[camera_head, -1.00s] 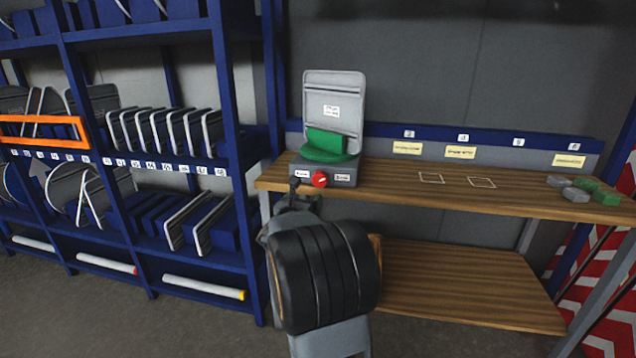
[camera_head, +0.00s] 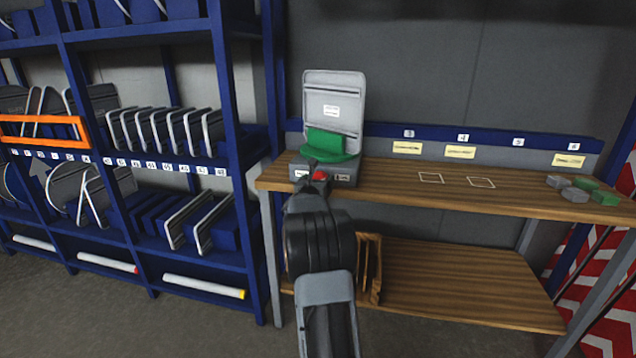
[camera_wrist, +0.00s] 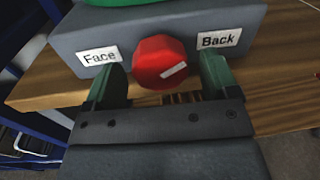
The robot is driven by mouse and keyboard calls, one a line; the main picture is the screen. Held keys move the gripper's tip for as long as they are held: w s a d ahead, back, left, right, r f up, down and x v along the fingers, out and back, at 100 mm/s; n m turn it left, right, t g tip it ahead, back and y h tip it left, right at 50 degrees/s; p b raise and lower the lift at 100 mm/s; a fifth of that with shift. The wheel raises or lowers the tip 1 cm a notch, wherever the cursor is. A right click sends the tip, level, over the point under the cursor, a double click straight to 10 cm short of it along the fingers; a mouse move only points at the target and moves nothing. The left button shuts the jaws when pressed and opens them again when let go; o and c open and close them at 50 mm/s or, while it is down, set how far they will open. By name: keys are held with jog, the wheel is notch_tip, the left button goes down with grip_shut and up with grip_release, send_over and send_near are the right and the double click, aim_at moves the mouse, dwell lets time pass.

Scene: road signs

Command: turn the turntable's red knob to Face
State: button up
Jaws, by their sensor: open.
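The red knob (camera_wrist: 160,62) is on the front of the grey turntable base (camera_wrist: 150,28), between a Face label (camera_wrist: 99,57) on the left and a Back label (camera_wrist: 219,39) on the right. Its white mark points to the right and slightly up, toward the Back side. My gripper (camera_wrist: 160,80) is open in the wrist view, with one green-grey finger on each side of the knob; contact is not clear. In the head view my gripper (camera_head: 312,184) is at the base front and partly hides the knob (camera_head: 319,174). A grey sign (camera_head: 332,108) stands upright in the green holder (camera_head: 326,146) on the turntable.
The turntable stands at the left end of the wooden bench (camera_head: 390,182). Grey and green blocks (camera_head: 580,190) lie at the right end. A blue rack (camera_head: 238,120) with several signs stands to the left. A wooden crate (camera_head: 370,268) sits on the lower shelf.

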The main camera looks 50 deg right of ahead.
jog(key=c, duration=0.9)
